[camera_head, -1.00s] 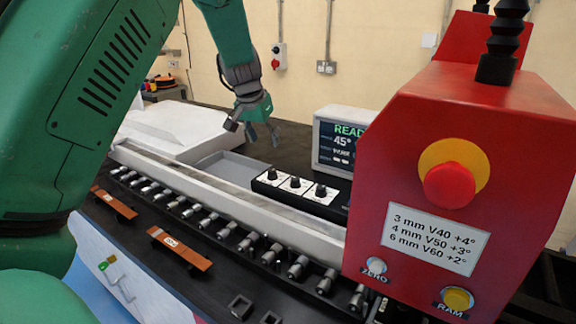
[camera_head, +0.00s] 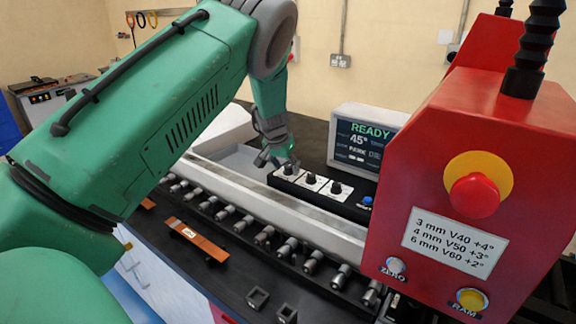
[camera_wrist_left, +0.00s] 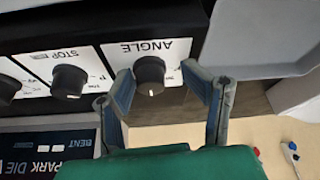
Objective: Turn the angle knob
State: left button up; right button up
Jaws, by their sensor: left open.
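The angle knob (camera_wrist_left: 150,72) is a black dial on a white plate marked ANGLE, upside down in the left wrist view. In the head view the angle knob (camera_head: 288,168) is the leftmost of three on the black control box (camera_head: 350,208). My left gripper (camera_wrist_left: 165,80) is open, with one finger on each side of the knob; whether they touch it I cannot tell. In the head view my left gripper (camera_head: 276,160) is right at this knob and partly covers it. My right gripper is in neither view.
A stop knob (camera_wrist_left: 68,80) sits beside the angle knob. The display (camera_head: 365,140) reads READY and 45° behind the box. A red housing (camera_head: 440,150) with a red button (camera_head: 474,195) stands at the right. A copper bar (camera_head: 198,238) lies in front of the rollers.

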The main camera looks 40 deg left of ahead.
pick_arm(q)
jog(key=shift+o, duration=0.2)
jog(key=shift+w+a+f, duration=0.15)
jog(key=shift+a, duration=0.2)
jog(key=shift+d, duration=0.25)
jog(key=c, duration=0.7)
jog(key=shift+w+d+r, duration=0.1)
jog(key=shift+d+r, duration=0.05)
jog(key=shift+d, duration=0.3)
jog(key=shift+w+d+r, duration=0.1)
jog(key=shift+d+r, duration=0.05)
jog(key=shift+d, duration=0.3)
grip_shut()
jog(key=shift+s+a, duration=0.2)
jog(key=shift+a, duration=0.35)
jog(key=shift+w+d, duration=0.1)
jog(key=shift+d, duration=0.15)
jog(key=n+y, duration=0.1)
jog(key=n, duration=0.1)
jog(key=shift+a+n, duration=0.1)
jog(key=shift+n, duration=0.3)
jog(key=shift+n+g+y, duration=0.4)
jog(key=shift+n, duration=0.85)
jog(key=shift+n+g+y, duration=0.4)
jog(key=shift+n, duration=0.85)
